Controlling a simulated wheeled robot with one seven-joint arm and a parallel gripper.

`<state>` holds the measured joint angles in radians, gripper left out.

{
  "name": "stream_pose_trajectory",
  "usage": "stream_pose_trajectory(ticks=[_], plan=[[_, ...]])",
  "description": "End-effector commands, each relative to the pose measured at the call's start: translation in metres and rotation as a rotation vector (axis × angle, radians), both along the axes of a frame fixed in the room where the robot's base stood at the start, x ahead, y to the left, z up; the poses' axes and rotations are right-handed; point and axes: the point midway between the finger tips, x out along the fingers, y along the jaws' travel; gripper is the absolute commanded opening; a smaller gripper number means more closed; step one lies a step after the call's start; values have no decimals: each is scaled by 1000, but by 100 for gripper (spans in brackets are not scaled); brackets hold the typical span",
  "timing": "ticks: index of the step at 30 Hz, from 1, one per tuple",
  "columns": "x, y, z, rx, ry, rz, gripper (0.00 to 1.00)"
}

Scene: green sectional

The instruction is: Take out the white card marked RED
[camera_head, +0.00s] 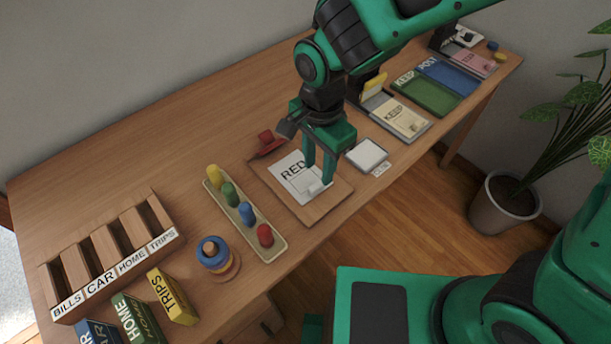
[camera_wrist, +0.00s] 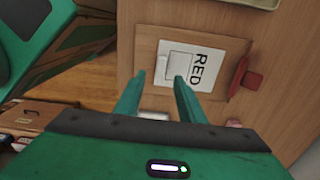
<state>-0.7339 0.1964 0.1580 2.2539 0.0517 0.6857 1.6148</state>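The white card marked RED (camera_head: 291,172) lies on a wooden board (camera_head: 303,211); it also shows in the wrist view (camera_wrist: 207,60). A red clip (camera_head: 268,148) sits at the board's far end by the card's lettered edge, and it shows in the wrist view (camera_wrist: 238,76). A paler rectangle (camera_wrist: 179,66) shows on the card's near part. My gripper (camera_head: 318,174) is over the card's near right part, fingers pointing down. In the wrist view its two fingers (camera_wrist: 160,80) stand apart with nothing visibly held between them. I cannot tell whether the fingertips touch the card.
A tray of coloured pegs (camera_head: 277,242) lies left of the board. A white square pad (camera_head: 367,154) lies close on the right. A labelled wooden rack (camera_head: 108,283) and a ring stacker (camera_head: 217,257) stand further left. The table behind the board is clear.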

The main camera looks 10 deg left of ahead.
Motion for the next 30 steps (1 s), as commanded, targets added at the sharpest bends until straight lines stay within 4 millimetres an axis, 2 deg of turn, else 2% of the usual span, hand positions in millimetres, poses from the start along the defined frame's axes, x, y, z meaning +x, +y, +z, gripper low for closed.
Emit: stream_pose_trajectory(ticks=[7, 16, 26, 30], plan=[[1, -1, -17, -1, 1, 0, 36], [3, -2, -55, -2, 1, 1, 36], [4, -2, -61, 0, -1, 0, 36], [4, -1, -61, 0, -1, 0, 2]])
